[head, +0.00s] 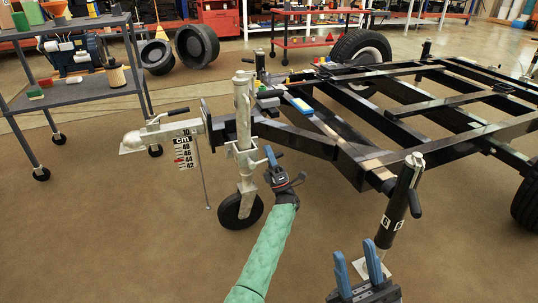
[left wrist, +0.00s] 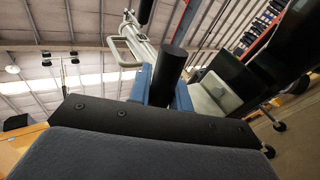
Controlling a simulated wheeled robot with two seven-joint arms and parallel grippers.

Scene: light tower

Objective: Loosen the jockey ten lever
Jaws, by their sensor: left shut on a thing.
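The jockey wheel stands upright at the trailer's front: a pale metal tube (head: 242,100) with a black wheel (head: 240,211) on the floor. A metal clamp (head: 243,157) surrounds the tube. My left gripper (head: 272,160) is just right of the clamp, its blue fingers shut. In the left wrist view they close around a black cylindrical grip (left wrist: 171,70), apparently the jockey lever's handle; the gripper mostly hides the lever in the head view. A pale metal loop (left wrist: 128,42) shows beyond it. My right gripper (head: 359,267) is open and empty at the lower right, fingers apart.
The black trailer frame (head: 320,148) fills the right side. A black corner leg (head: 402,195) stands near my right gripper. The hitch (head: 165,132) and a height scale (head: 184,152) are left of the jockey wheel. A grey cart (head: 68,93) is far left. The left foreground floor is clear.

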